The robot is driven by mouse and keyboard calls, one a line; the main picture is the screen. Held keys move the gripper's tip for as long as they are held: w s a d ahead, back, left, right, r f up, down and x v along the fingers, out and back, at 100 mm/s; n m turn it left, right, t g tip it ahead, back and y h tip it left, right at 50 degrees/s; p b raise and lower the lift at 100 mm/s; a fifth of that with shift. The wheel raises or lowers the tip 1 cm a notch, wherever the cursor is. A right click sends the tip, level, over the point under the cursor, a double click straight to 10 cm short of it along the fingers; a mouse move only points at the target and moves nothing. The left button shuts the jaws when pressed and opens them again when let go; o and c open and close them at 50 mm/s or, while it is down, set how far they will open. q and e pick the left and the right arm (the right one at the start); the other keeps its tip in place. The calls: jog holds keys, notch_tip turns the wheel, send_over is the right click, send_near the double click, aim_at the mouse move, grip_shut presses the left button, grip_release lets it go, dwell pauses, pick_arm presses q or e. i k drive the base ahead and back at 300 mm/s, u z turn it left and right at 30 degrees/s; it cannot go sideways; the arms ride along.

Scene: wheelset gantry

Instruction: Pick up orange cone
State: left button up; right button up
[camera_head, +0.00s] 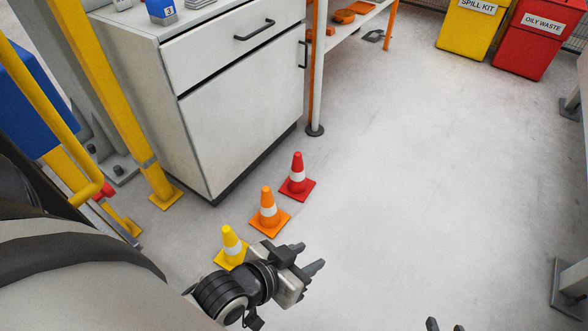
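The orange cone (267,200) with a white band stands upright on the floor, in the middle of a row of three cones. A red cone (298,172) stands behind it to the right, and a yellow cone (230,240) stands in front of it to the left. My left gripper (309,257) is open and empty, in front and to the right of the orange cone in the picture and apart from it. It hides part of the yellow cone's base. Only the fingertips of my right gripper (445,325) show at the bottom edge, spread apart with nothing between them.
A grey cabinet (240,115) stands behind the cones, beside an orange-legged shelf (317,70). Yellow posts (108,85) rise at the left. A yellow bin (464,28) and a red bin (530,45) stand at the far right. The floor right of the cones is clear.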

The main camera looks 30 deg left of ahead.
aim_at(270, 219)
jog(key=i, duration=2.4)
jog(key=u, duration=4)
jog(key=i, duration=0.5)
jog(key=z, duration=0.05)
